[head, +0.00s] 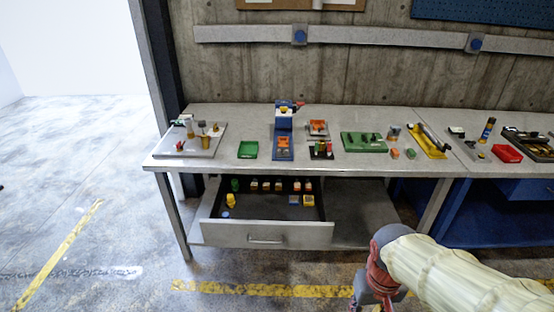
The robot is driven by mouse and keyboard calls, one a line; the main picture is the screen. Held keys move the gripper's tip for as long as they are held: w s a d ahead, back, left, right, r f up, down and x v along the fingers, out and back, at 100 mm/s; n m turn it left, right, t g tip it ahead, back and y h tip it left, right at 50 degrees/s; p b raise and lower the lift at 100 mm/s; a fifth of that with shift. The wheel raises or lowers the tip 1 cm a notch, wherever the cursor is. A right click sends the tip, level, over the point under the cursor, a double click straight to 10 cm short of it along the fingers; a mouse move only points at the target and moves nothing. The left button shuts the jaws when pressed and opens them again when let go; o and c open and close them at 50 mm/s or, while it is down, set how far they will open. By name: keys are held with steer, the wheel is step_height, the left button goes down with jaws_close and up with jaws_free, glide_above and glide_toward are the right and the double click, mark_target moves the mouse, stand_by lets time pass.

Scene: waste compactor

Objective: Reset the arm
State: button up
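My arm (450,272) reaches in from the lower right corner, low in front of the workbench. It has a cream-coloured link and a grey and red joint (385,262). My gripper lies at or below the bottom edge of the head view, and its fingers cannot be made out. I see nothing held. The arm appears apart from the bench and the open drawer.
A workbench (240,163) carries trays, tools and small coloured parts. Its drawer (270,236) stands open with several small items inside. A blue cabinet (485,215) is under the right bench. The floor (80,200) at left is clear, with yellow lines.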

steer(key=s+r+t, duration=0.2)
steer(key=r, duration=0.4)
steer(key=s+a+r+t, duration=0.1)
steer(key=r+t, duration=0.2)
steer(key=r, duration=0.4)
steer(key=shift+s+a, duration=0.25)
steer(key=shift+s, duration=0.15)
